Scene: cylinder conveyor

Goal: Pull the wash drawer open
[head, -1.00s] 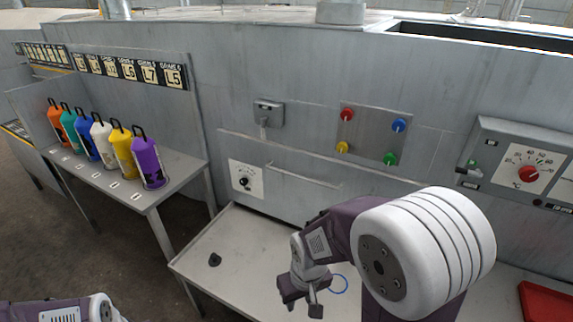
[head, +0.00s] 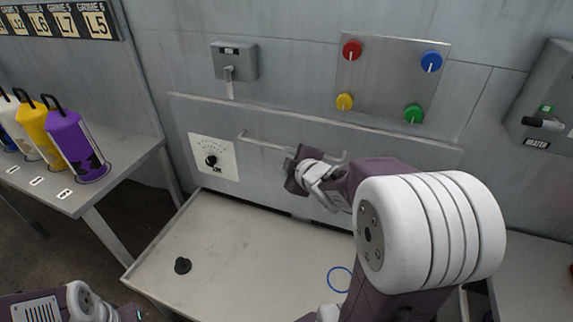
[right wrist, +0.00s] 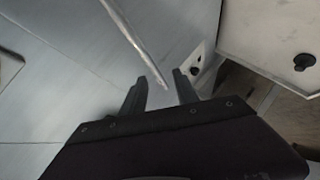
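The wash drawer front (head: 380,150) is a grey panel in the machine wall, flush with it, so it looks closed. Its thin horizontal bar handle (head: 258,142) stands out from the panel. My right gripper (head: 292,168) is at the handle, covering part of it. In the right wrist view its two fingers (right wrist: 158,88) are apart. The handle bar (right wrist: 138,42) runs down toward the gap between them, its near end close to the fingertips. I cannot tell if they touch it. Of my left arm only a link shows at the lower left; its gripper is out of view.
A dial plate (head: 212,158) is left of the handle, a lever box (head: 234,62) and a coloured knob panel (head: 385,85) above. Below is a pale worktop (head: 225,235) with a black knob (head: 182,265) and a blue ring (head: 340,279). Bottles stand on a left shelf.

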